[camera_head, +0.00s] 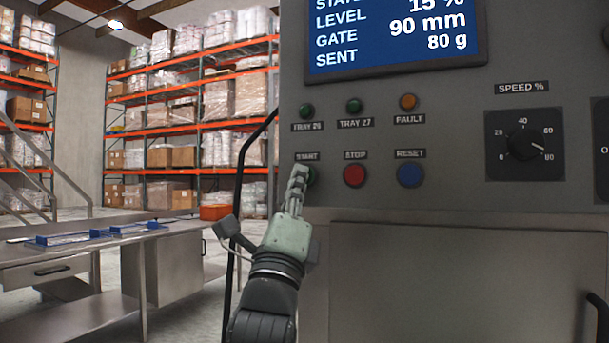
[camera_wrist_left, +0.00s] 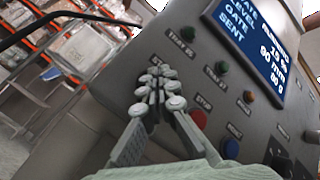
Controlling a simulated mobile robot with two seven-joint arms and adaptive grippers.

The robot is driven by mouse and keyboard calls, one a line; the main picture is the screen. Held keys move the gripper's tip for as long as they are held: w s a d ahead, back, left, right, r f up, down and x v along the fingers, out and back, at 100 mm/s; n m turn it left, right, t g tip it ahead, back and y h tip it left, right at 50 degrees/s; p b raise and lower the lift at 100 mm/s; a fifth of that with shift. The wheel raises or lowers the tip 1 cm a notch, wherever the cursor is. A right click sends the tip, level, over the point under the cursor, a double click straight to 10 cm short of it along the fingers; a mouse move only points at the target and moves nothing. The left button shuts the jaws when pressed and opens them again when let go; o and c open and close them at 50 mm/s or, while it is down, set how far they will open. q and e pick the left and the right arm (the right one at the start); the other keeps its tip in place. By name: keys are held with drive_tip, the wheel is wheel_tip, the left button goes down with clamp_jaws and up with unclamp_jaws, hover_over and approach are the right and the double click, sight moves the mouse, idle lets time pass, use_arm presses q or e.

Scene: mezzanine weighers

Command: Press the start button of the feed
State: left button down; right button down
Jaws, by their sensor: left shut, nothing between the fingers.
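The green start button (camera_head: 312,177) sits under the START label on the grey control panel (camera_head: 420,190). It is mostly hidden behind my left gripper (camera_head: 299,172), whose fingertips overlap it in the head view. My left gripper is shut and empty, with its fingers pointing at the panel. In the left wrist view, the closed fingertips (camera_wrist_left: 158,88) cover the start button. I cannot tell whether they touch it. My right gripper is not in view.
The red stop button (camera_head: 355,175) and blue reset button (camera_head: 410,174) are right of START. Above are indicator lamps and a blue screen (camera_head: 395,35). A speed knob (camera_head: 524,143) is at right. A steel bench (camera_head: 165,270) with blue trays stands left.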

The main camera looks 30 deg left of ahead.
use_arm(q)
drive_tip(key=shift+s, duration=0.55)
drive_tip(key=s+p, duration=0.1)
drive_tip(key=s, duration=0.4)
drive_tip(key=shift+d, duration=0.15)
idle(0.8)
